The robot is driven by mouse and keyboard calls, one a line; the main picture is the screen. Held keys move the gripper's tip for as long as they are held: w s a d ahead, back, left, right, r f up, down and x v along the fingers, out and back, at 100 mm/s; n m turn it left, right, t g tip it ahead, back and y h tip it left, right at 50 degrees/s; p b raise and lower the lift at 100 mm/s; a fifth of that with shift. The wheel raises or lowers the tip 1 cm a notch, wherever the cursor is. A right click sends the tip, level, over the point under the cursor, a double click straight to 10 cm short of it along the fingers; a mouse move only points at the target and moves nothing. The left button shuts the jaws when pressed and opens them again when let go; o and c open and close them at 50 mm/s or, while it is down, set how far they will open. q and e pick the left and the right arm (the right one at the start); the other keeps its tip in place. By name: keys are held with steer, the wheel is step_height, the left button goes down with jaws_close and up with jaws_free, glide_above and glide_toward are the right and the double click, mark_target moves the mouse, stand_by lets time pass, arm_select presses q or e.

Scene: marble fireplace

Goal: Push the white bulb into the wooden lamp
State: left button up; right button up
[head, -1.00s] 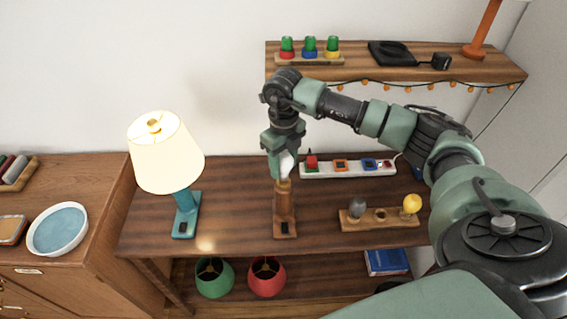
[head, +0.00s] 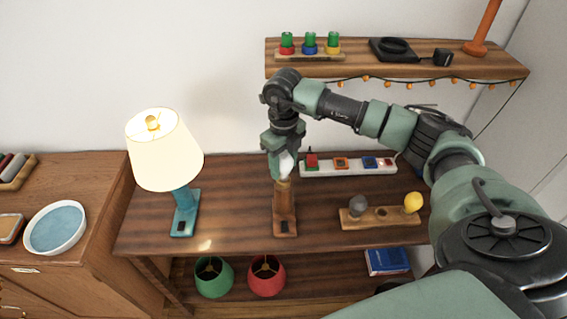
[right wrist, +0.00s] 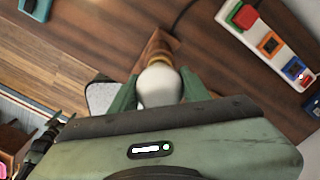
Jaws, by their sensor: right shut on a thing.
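The white bulb (head: 286,163) is in my right gripper (head: 284,170), which points down over the wooden lamp (head: 284,212). The bulb is right at the top of the lamp's post; whether it is seated in the socket I cannot tell. In the right wrist view the bulb (right wrist: 158,86) sits between the two green fingers of my right gripper (right wrist: 160,88), with the lamp's wooden post (right wrist: 158,48) directly beyond it. The gripper hides part of the bulb. My left gripper is not in view.
A lit lamp with a teal base (head: 185,213) stands to the left. A bulb holder (head: 380,218) with a grey and a yellow bulb is at the right. A power strip (head: 345,167) lies behind. A shelf (head: 400,65) is above. Green and red shades sit below the tabletop.

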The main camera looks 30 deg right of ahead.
mark_target(283, 154)
steer(key=shift+f+b, duration=0.5)
steer(key=shift+f, duration=0.3)
steer(key=shift+f+b, duration=0.25)
steer(key=shift+b, duration=0.2)
stand_by(1.8)
steer(key=o, duration=1.4)
step_height(283, 154, up, 7)
steer(key=shift+f+b, duration=0.2)
steer(key=shift+b, duration=0.8)
steer(key=shift+r, duration=0.6)
